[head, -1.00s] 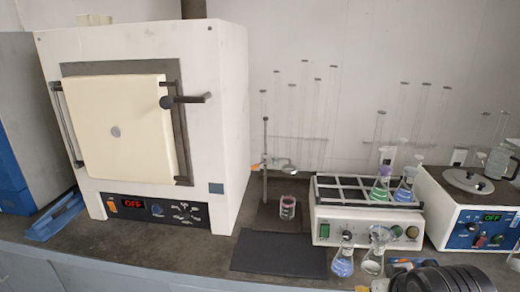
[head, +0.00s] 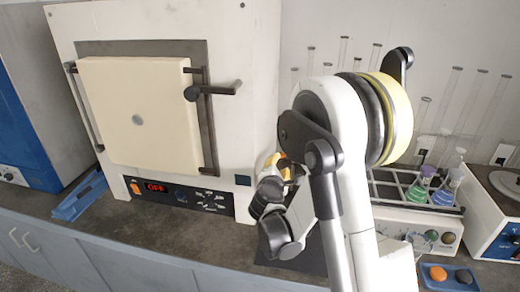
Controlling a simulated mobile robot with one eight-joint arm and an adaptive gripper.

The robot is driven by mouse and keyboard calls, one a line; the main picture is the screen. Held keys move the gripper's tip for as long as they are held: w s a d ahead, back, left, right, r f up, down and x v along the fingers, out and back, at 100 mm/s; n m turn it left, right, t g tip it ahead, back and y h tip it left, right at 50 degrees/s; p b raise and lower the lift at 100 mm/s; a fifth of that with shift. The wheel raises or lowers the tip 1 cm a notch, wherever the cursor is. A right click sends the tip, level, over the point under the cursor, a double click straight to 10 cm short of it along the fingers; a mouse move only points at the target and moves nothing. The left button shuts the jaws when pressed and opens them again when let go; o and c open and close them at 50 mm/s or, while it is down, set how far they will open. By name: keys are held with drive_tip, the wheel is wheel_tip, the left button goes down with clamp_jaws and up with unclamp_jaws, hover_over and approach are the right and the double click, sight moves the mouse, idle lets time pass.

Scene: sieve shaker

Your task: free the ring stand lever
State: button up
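The ring stand and its lever cannot be made out in the head view, because my white arm with a yellow band stands in front of that part of the bench. My gripper (head: 280,167) is mostly hidden behind my arm, just right of the furnace. A patch of yellow and orange shows there, but the fingers cannot be made out. I cannot tell whether it is open or shut, or whether it touches the stand.
A large furnace (head: 140,115) with a cream door and side handle (head: 215,90) stands close on the left. A flask shaker (head: 410,215) is at the right, with a blue tray (head: 430,281) before it. A dark mat (head: 268,250) lies in front.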

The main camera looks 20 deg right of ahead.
sight(284, 155)
drive_tip(key=b+x, duration=0.2)
drive_tip(key=x, duration=0.8)
drive_tip(key=shift+w+d+f, duration=0.1)
drive_tip(key=shift+w+d, duration=0.05)
drive_tip(key=shift+d, duration=0.05)
clamp_jaws()
